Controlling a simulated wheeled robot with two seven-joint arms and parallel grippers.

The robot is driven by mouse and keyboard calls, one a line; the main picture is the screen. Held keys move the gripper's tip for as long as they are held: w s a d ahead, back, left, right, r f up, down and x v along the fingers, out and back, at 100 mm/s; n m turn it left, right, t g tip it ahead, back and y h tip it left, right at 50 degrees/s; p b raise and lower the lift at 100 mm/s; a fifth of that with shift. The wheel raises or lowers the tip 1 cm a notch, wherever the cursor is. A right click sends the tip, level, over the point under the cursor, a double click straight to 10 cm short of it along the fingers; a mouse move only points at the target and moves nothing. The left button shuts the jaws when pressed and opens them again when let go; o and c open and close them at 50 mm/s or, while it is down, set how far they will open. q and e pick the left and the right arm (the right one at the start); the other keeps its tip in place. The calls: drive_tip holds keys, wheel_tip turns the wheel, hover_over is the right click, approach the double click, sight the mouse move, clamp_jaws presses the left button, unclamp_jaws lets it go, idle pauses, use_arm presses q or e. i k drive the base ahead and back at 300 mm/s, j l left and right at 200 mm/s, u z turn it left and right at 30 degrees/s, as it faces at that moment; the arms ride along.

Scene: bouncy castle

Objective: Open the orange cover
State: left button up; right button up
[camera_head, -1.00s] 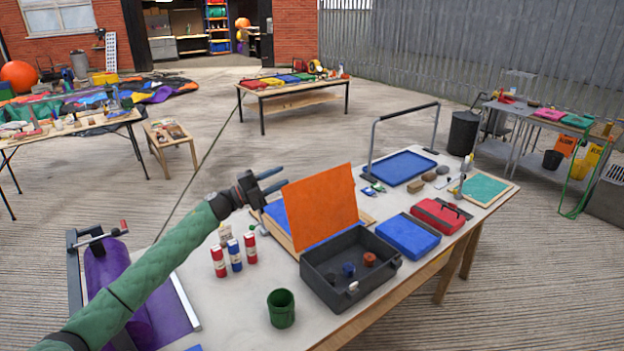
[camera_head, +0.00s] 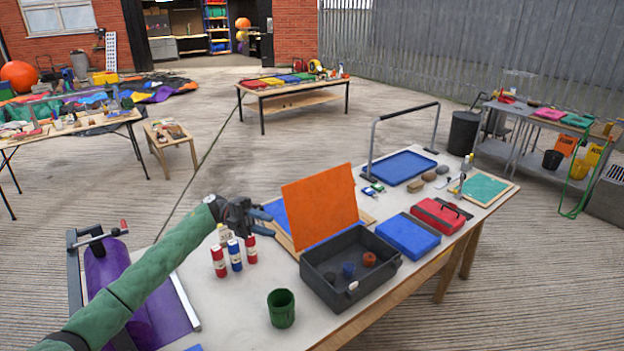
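The orange cover (camera_head: 318,206) stands raised, tilted slightly back, at the rear edge of a dark grey box (camera_head: 332,287). The box is open at the top, and a dark blue piece (camera_head: 348,270) and a red-brown piece (camera_head: 369,259) show inside. My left gripper (camera_head: 270,221) is just left of the cover, its two blue-grey fingers apart and pointing right. It appears empty; whether a fingertip touches the cover's edge is unclear. My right gripper is out of view.
Red and blue bottles (camera_head: 235,254) stand just below my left gripper. A green cup (camera_head: 281,308) is near the table's front. A blue case (camera_head: 407,236) and a red case (camera_head: 441,214) lie right of the box. A purple roll (camera_head: 110,285) is at left.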

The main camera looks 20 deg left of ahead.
sight(318, 205)
drive_tip(key=i+j, duration=0.2)
drive_tip(key=i, duration=0.3)
drive_tip(key=i+j, duration=0.2)
drive_tip(key=i, duration=0.25)
drive_tip(key=i+j, duration=0.2)
drive_tip(key=i, duration=0.3)
